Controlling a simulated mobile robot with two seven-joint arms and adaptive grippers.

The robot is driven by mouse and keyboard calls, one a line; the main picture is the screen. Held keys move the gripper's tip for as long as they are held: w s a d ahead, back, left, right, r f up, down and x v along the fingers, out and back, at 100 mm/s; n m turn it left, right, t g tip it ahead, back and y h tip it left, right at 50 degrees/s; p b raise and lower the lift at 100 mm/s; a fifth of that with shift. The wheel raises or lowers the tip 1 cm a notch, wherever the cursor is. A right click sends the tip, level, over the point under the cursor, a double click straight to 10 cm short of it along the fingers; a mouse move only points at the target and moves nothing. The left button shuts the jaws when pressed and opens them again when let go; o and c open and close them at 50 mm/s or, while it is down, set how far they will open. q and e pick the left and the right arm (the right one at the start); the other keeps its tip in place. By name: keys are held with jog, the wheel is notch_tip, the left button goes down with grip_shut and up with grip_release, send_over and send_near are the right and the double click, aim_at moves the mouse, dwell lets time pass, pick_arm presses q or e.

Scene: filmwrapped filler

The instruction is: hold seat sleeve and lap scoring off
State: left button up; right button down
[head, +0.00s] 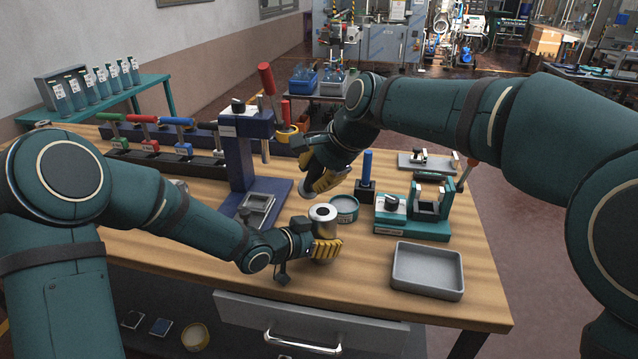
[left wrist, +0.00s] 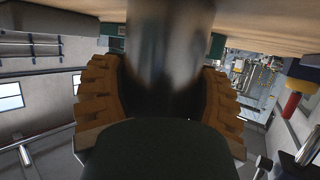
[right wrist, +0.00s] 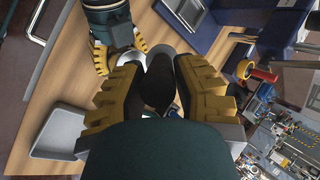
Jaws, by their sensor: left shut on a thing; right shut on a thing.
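The seat sleeve, a bright metal cylinder (head: 323,213) with a dark bore, stands upright above the bench top. My left gripper (head: 326,248) is shut around its lower part; the cylinder fills the space between the fingers in the left wrist view (left wrist: 165,55). My right gripper (head: 322,181) is above and behind the sleeve, a little apart from it in the head view. It is shut on a dark tool (right wrist: 158,82), which shows between its yellow fingers in the right wrist view.
A round tin (head: 344,207) stands right of the sleeve. A blue-handled tool (head: 367,168) and a green fixture (head: 428,213) are further right. An empty grey tray (head: 427,269) lies near the front edge. A blue press (head: 240,150) stands at the left. Bare wood shows front left.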

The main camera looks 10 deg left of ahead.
aim_at(316, 161)
jog(key=shift+r, duration=2.45)
pick_arm(q)
jog(key=o, duration=1.4)
jog(key=shift+c, duration=0.2)
jog(key=v, duration=1.2)
jog(key=shift+a+r, duration=0.1)
